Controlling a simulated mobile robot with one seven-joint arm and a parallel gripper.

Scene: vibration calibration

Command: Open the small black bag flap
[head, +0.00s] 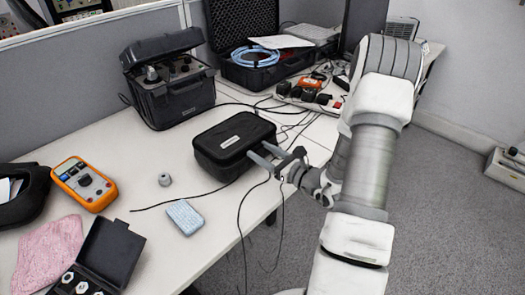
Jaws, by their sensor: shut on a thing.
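The small black bag (222,159) sits on the white table, near its right front edge. Its flap (238,135) lies flat and closed on top, with a small white label on it. My gripper (258,155) reaches in from the right, with its two grey fingertips at the bag's right front side. It is shut on the edge of the bag's flap. The exact spot between the fingertips is too small to see clearly.
A black equipment case (175,92) stands behind the bag. An orange meter (84,184), a small grey cylinder (165,180) and a light blue block (185,217) lie to the left. Loose black cables (240,215) hang over the table edge near my gripper.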

